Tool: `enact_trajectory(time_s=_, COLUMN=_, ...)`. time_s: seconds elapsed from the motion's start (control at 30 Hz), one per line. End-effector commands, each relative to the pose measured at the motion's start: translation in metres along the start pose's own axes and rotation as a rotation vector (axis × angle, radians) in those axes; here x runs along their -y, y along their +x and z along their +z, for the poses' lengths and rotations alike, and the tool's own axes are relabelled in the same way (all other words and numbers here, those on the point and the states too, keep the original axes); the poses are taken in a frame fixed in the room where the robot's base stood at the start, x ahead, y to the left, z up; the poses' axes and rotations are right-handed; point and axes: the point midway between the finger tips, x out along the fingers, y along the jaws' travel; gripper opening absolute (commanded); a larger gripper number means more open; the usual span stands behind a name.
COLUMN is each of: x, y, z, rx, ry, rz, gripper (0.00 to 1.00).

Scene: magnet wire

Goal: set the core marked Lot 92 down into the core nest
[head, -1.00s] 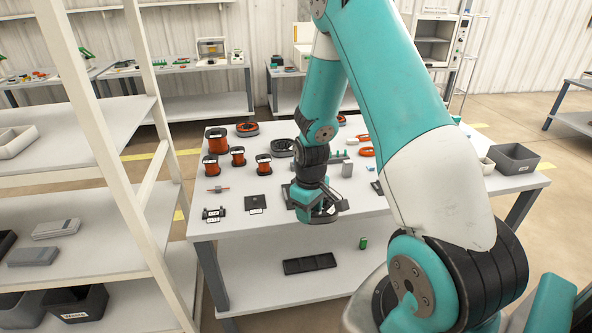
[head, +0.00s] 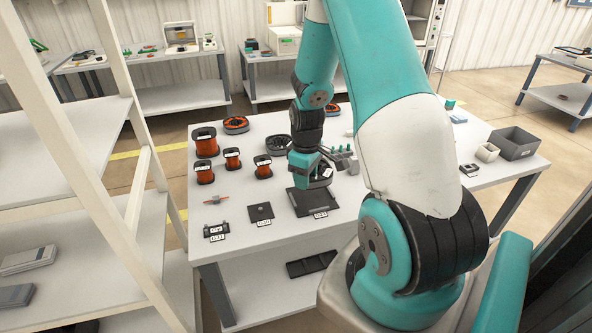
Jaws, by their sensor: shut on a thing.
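My gripper (head: 306,172) is over the worktable, pointing down, just behind a dark square plate (head: 314,203). It is shut on a dark round core (head: 321,182) with a white label, partly hidden by the gripper. I cannot read the label's lot mark. The dark plate has a label at its front edge and looks empty on top. It may be the core nest; its markings are too small to be sure. I cannot tell whether the held core touches anything below it.
A grey-black core (head: 277,143) and an orange-and-black core (head: 236,124) lie further back. Several orange wire spools (head: 205,142) stand at left. A small dark plate (head: 261,212) and a black holder (head: 216,231) are at front left. A grey bin (head: 513,144) stands at right.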

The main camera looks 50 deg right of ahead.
Motion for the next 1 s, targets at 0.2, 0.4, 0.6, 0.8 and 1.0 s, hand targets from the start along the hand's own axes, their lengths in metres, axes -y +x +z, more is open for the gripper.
enact_trajectory(time_s=0.2, x=-0.003, y=0.009, z=0.003, rx=-0.001, ry=0.008, rz=0.001, gripper=0.00)
enact_trajectory(time_s=0.4, x=-0.004, y=0.025, z=0.003, rx=-0.001, ry=0.009, rz=0.001, gripper=0.00)
enact_trajectory(time_s=0.6, x=-0.003, y=0.044, z=0.003, rx=-0.001, ry=0.008, rz=0.001, gripper=0.00)
enact_trajectory(time_s=0.8, x=-0.002, y=0.057, z=0.002, rx=-0.001, ry=0.006, rz=0.002, gripper=0.00)
enact_trajectory(time_s=1.0, x=-0.002, y=0.059, z=0.001, rx=-0.001, ry=0.005, rz=0.002, gripper=0.00)
